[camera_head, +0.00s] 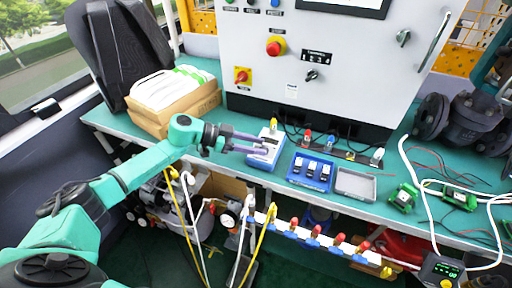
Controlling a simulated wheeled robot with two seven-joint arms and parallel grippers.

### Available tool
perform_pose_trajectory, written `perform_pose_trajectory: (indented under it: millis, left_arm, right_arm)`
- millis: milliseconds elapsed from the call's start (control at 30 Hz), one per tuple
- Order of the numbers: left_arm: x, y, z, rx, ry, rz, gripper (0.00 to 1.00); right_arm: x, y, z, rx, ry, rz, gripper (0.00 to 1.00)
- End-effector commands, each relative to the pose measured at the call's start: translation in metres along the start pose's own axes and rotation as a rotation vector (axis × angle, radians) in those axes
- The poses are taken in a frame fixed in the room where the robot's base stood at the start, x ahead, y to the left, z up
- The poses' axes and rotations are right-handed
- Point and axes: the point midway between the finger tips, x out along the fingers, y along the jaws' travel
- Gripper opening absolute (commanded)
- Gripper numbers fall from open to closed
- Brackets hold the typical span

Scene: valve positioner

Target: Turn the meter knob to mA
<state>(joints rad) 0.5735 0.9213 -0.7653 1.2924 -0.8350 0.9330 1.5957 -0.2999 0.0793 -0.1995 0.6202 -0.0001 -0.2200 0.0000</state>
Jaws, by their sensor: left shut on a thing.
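My left gripper (250,145) reaches in from the left over the teal bench, its two purple-grey fingers pointing right. Its fingertips are at the top of a small white box with a blue base (261,162), which I take to be the meter. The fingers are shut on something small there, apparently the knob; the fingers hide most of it. The dial marks are too small to read, so I cannot tell the knob's setting. My right gripper is not in view.
A blue tray with dark-and-white parts (310,171) and a grey tray (356,184) lie right of the box. A control cabinet (330,50) stands behind. A cardboard box (180,105) is at left. Green modules (404,198) and loose wires lie at right.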

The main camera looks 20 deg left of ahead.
Motion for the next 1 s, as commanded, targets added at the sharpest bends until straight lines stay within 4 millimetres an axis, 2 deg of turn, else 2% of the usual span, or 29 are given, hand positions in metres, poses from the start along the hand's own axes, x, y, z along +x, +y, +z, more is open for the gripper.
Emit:
perform_pose_trajectory:
  millis: [300,600,800,1000]
  left_arm:
    - [0.004,-0.009,0.004,0.104,0.004,0.237,0.0]
    - [0.004,-0.011,0.003,0.166,0.002,0.392,0.0]
    - [0.004,-0.011,0.0,0.183,0.001,0.437,0.0]
    - [0.003,-0.011,-0.001,0.186,0.0,0.446,0.0]
  right_arm:
    - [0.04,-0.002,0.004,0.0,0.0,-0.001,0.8]
    - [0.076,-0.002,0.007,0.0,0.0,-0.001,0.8]
    - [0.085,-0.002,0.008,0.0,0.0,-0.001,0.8]
    - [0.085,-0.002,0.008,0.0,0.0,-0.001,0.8]
